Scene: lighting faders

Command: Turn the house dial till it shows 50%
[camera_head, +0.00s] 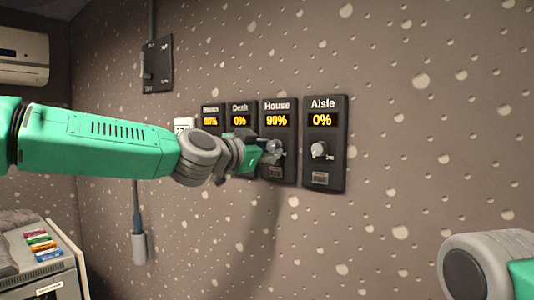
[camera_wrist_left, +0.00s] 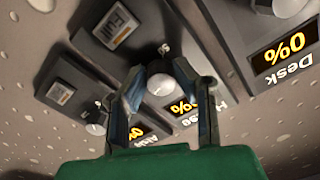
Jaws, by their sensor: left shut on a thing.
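The House panel (camera_head: 277,105) is a dark box on the wall, and its orange display reads 90%. Its round silver dial (camera_wrist_left: 160,85) sits between the two fingers of my left gripper (camera_wrist_left: 161,92) in the left wrist view, which shows the panels upside down. In the head view my left gripper (camera_head: 270,151) reaches in from the left at the dial, hiding much of it. The gripper is shut on the dial. The fingers partly cover the House label and display in the wrist view. My right gripper is out of view.
The Aisle panel (camera_head: 325,105) reads 0% and stands close right of House, its knob (camera_head: 320,150) free. The Desk panel (camera_head: 240,107) reads 0% on the left; another panel (camera_head: 211,110) beyond it is partly hidden by my arm. A dark switch box (camera_head: 158,65) hangs higher left.

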